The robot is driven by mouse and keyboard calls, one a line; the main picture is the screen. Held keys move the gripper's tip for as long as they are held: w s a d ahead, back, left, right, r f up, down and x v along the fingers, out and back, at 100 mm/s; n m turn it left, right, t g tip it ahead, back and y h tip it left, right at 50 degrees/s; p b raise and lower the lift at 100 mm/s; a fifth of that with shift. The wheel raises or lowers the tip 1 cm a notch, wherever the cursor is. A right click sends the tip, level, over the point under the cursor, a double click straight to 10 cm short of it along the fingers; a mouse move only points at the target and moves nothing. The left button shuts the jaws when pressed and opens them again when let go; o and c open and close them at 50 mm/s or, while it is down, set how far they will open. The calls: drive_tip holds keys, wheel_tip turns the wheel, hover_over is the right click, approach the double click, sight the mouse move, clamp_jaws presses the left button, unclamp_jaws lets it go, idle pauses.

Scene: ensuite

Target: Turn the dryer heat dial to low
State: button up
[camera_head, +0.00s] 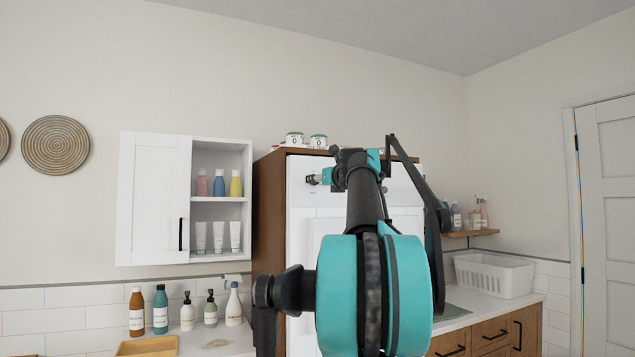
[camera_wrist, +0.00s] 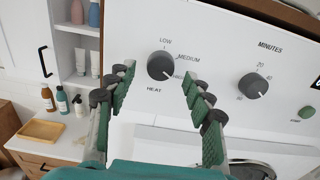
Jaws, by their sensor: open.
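The heat dial (camera_wrist: 161,65) is a dark grey round knob on the white dryer panel (camera_wrist: 215,45) in the wrist view. LOW is printed above it, MEDIUM at its upper right, a partly hidden label at its right, and HEAT below. Its pointer setting is too small to read surely. My gripper (camera_wrist: 158,86) is open and empty, one green-padded finger on each side of the dial in the picture; contact cannot be told. In the head view my gripper (camera_head: 319,178) is small against the white dryer front (camera_head: 302,210), and my arm hides the dial.
The minutes dial (camera_wrist: 253,85) and a green button (camera_wrist: 307,112) lie right on the same panel. Two canisters (camera_head: 306,140) sit on top. A white basket (camera_head: 494,276) stands on the right counter.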

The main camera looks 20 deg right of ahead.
drive_tip(key=shift+w, duration=1.05)
drive_tip(key=c, duration=1.2)
